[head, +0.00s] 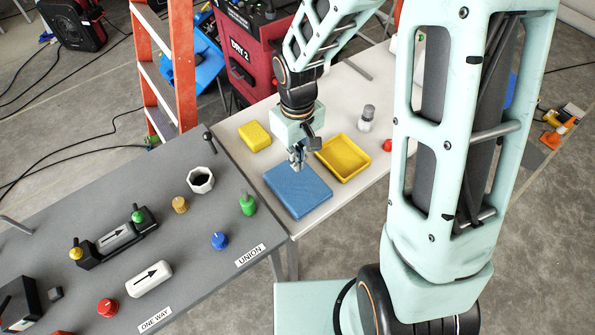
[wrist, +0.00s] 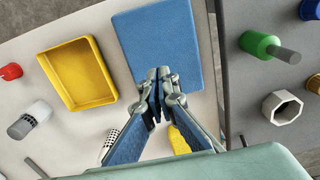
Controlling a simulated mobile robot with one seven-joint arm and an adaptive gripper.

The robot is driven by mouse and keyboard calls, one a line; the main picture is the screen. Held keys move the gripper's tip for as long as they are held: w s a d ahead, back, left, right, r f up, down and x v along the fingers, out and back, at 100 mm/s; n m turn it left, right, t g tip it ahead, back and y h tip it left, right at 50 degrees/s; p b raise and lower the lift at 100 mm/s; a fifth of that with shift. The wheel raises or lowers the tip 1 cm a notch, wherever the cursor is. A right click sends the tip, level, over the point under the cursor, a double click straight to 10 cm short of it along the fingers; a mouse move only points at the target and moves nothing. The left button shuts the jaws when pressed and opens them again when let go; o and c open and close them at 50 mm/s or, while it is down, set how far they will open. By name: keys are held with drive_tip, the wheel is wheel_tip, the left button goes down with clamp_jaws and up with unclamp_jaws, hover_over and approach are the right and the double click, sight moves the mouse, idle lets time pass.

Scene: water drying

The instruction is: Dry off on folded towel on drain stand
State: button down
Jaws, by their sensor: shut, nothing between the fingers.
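A blue flat rectangular pad, which looks like the folded towel (head: 303,194), lies on the white table at its edge beside the grey table. It also shows in the wrist view (wrist: 158,35). My gripper (head: 297,164) points down at the far edge of the towel; its fingertips (wrist: 157,84) overlap that edge in the wrist view. The fingers are shut with nothing between them. I cannot tell whether they touch the towel. No separate drain stand is clearly identifiable.
A yellow tray (head: 346,160) is beside the towel, and a yellow block (head: 255,136) is on the other side of my gripper. A grey-white cylinder (head: 366,118) stands farther back. The grey table (head: 185,248) holds a green fitting (head: 247,203), a white hexagonal ring (head: 201,180) and other parts.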

sight(299, 182)
drive_tip(key=shift+f, duration=2.7)
wheel_tip(299, 182, down, 2)
drive_tip(key=shift+b, duration=1)
drive_tip(key=shift+s, duration=0.2)
drive_tip(key=shift+s+d+f, duration=0.15)
drive_tip(key=shift+r+p, duration=0.4)
drive_tip(key=shift+r, duration=0.1)
wheel_tip(299, 182, up, 14)
drive_tip(key=p, duration=0.2)
drive_tip(key=shift+w, duration=0.3)
